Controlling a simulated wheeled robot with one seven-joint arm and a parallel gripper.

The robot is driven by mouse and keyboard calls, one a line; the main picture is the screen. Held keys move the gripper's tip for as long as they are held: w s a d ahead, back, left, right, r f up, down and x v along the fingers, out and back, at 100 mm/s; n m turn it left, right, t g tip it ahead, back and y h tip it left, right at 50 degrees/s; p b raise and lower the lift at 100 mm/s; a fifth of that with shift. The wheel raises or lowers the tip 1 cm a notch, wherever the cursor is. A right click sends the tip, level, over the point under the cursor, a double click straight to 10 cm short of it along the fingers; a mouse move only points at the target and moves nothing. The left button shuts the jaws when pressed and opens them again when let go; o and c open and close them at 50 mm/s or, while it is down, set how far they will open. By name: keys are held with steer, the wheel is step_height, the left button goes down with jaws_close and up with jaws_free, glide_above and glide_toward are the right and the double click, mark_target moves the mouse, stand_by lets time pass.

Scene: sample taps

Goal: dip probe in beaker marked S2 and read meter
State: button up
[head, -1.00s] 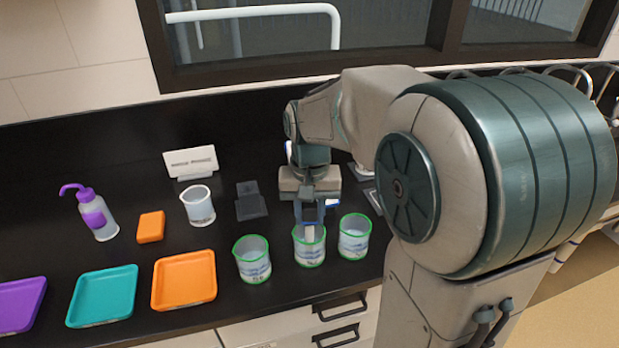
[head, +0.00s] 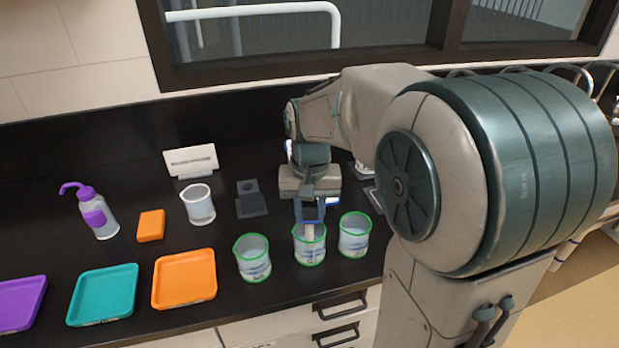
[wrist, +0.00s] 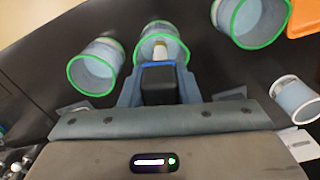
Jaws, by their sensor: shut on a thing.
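My gripper (head: 309,212) is shut on the probe, which has a dark upper body and a pale lower end (head: 308,232). The probe points down into the middle green-rimmed beaker (head: 309,254); its tip is inside the rim, but I cannot tell whether it touches liquid. In the wrist view the probe's dark body (wrist: 159,83) sits between the fingers, over the same beaker (wrist: 150,50). A second beaker (head: 252,268) stands to the left and a third (head: 354,242) to the right. The beaker markings are too small to read. I see no meter reading.
A dark stand (head: 250,203), a clear white-rimmed beaker (head: 198,206), an orange block (head: 150,226) and a purple-topped wash bottle (head: 98,216) stand to the left. Orange (head: 184,299), teal (head: 102,318) and purple trays line the front left. A white sign (head: 190,160) stands behind.

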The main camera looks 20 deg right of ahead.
steer(key=shift+r, duration=0.1)
steer(key=shift+r+p, duration=3.8)
steer(key=shift+r, duration=0.85)
steer(key=shift+r+p, duration=1.2)
steer(key=shift+r, duration=0.3)
step_height(320, 180, up, 9)
steer(key=p, duration=0.6)
steer(key=shift+s, duration=0.1)
